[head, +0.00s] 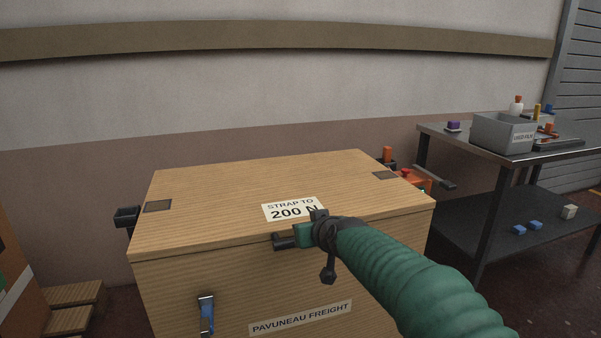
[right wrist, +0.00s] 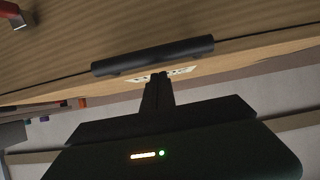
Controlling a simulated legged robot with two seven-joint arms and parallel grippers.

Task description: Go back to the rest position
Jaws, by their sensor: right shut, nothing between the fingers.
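My right gripper (head: 303,235) is at the front top edge of a wooden crate (head: 190,275), at the end of my green arm. In the right wrist view my gripper (right wrist: 157,88) has its fingers together with nothing held. A dark bar (right wrist: 155,56) lies just beyond the fingertips, close to the crate's front face. I cannot tell whether the fingers touch it. The crate lid is down and carries a "STRAP TO 200 N" label (head: 285,207), partly hidden by my gripper. My left gripper is not in view.
A blue-handled latch (head: 206,312) is on the crate front, and a red-handled one (right wrist: 12,12) shows in the right wrist view. A metal table (head: 440,132) with a grey bin (head: 490,133) stands at right. A wooden pallet (head: 72,295) lies at left. The air above the lid is clear.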

